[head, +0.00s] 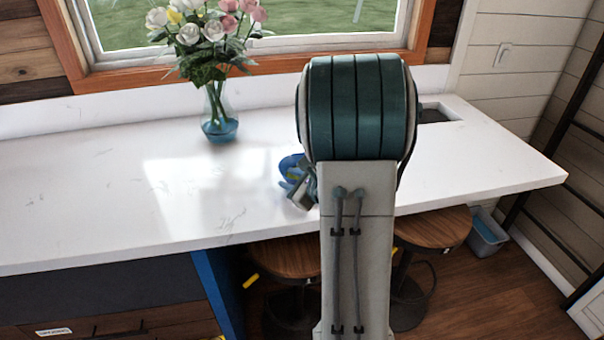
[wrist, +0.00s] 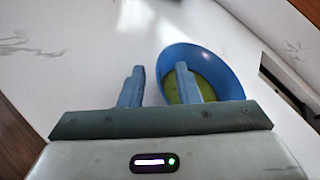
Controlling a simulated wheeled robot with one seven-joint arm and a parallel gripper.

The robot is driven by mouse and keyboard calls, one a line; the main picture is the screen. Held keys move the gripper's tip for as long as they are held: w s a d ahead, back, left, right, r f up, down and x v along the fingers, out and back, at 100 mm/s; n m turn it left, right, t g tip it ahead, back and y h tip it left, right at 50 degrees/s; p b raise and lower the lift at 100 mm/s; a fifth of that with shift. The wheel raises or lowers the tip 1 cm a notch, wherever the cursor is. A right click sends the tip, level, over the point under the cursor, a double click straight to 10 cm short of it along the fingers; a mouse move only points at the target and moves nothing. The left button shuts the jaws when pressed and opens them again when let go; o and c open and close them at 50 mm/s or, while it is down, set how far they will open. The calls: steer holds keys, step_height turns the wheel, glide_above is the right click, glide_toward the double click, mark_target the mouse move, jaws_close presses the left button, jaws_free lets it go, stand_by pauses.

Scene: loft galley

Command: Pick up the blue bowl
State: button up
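The blue bowl (wrist: 226,65) stands upright on the white counter in the wrist view, with a yellow-green inner bottom. In the head view only part of the bowl (head: 289,164) shows, left of my arm; the rest is hidden. My gripper (wrist: 160,68) is open, its two blue fingers apart. In the wrist view the right finger overlaps the inside of the bowl and the left finger is outside its left rim, so the rim lies between them in the picture. I cannot tell whether either finger touches it. In the head view my gripper (head: 299,190) is partly hidden by my arm.
A glass vase of roses (head: 219,115) stands on the white counter (head: 100,190) by the window. A dark recess (head: 437,114) is in the counter at right. Wooden stools (head: 436,228) stand under the front edge. The left counter is clear.

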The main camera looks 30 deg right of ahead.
steer(key=shift+w+f, duration=0.1)
steer(key=shift+w, duration=0.1)
jaws_close()
stand_by(0.4)
steer(key=shift+r, duration=0.75)
step_height(320, 180, up, 3)
steer(key=shift+f+b, duration=0.2)
steer(key=shift+b, duration=0.15)
steer(key=w+d+r+b, duration=0.1)
steer(key=d+r, duration=0.6)
steer(key=d, duration=0.4)
steer(key=shift+w+d, duration=0.15)
steer(key=shift+d, duration=0.15)
